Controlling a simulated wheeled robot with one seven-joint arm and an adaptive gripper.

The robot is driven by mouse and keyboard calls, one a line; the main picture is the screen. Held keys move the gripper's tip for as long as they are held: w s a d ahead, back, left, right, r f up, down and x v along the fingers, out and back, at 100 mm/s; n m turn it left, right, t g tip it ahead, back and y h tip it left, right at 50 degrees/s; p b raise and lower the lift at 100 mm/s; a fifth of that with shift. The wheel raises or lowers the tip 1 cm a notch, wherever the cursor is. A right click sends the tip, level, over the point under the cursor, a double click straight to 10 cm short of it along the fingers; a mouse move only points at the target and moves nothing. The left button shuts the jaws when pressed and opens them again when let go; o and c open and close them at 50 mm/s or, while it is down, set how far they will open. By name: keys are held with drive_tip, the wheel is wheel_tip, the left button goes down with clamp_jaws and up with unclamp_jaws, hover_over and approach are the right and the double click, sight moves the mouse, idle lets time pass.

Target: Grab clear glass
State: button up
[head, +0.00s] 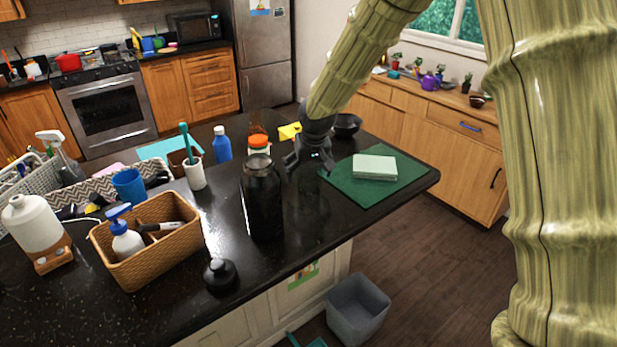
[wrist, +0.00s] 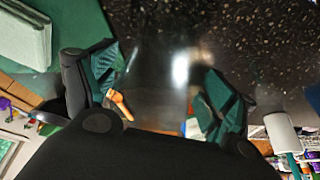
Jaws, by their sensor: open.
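The clear glass (head: 306,203) shows only as a faint see-through shape on the dark counter, right of a dark jar. In the wrist view the glass (wrist: 179,70) shows as faint edges and a bright highlight in the gap between the fingers. My gripper (head: 308,167) points down over the glass in the head view. In the wrist view my gripper (wrist: 160,85) has its two dark green fingertips wide apart, one on each side of the glass. I cannot tell whether either finger touches it.
The dark jar (head: 262,203) stands close left of my gripper, its black lid (head: 220,276) on the counter in front. An orange-capped bottle (head: 259,145) is behind. A green mat (head: 375,190) with a pale sponge block (head: 375,167) lies right. A wicker basket (head: 160,262) stands left.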

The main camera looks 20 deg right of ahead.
drive_tip(key=shift+w+f, duration=0.15)
drive_tip(key=shift+c, duration=0.2)
drive_tip(key=c, duration=1.1)
drive_tip(key=shift+r, duration=0.2)
